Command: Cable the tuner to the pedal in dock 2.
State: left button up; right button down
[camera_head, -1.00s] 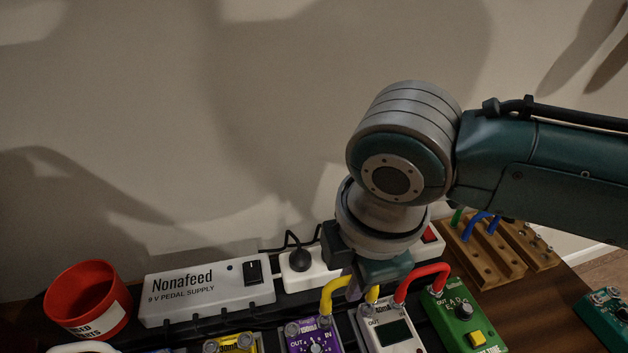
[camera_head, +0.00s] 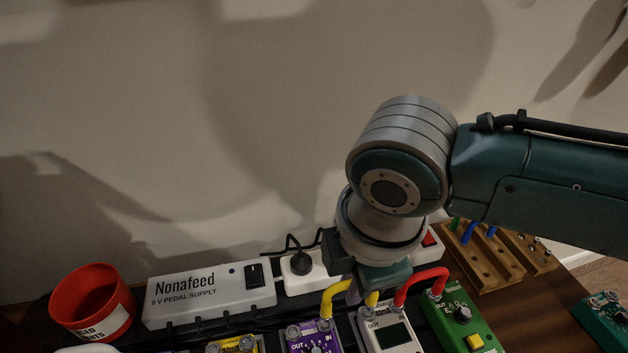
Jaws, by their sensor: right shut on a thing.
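The white tuner (camera_head: 393,335) with a dark screen stands on the board between the purple pedal (camera_head: 312,340) and the green pedal (camera_head: 463,318). A yellow cable (camera_head: 332,297) arches between the purple pedal and the tuner. A red cable (camera_head: 419,280) arches between the tuner and the green pedal. My right gripper (camera_head: 364,296) points down over the yellow cable and is shut on it; its fingertips are largely hidden by its own body. Whether the yellow plugs are fully seated I cannot tell. My left gripper is out of view.
A white power supply (camera_head: 208,297) and a power strip (camera_head: 304,283) stand behind the pedals. A red cup (camera_head: 90,305) is at the left. A wooden rack (camera_head: 488,262) with blue and green cables is at the right. A yellow pedal (camera_head: 232,345) is cut off below.

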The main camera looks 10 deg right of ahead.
jog(key=shift+f+b, duration=0.7)
jog(key=shift+f, duration=0.45)
dwell(0.5)
jog(key=shift+c, duration=2.2)
grip_release()
notch_tip(320, 180, up, 8)
jog(key=p, duration=0.9)
jog(key=shift+r, duration=0.1)
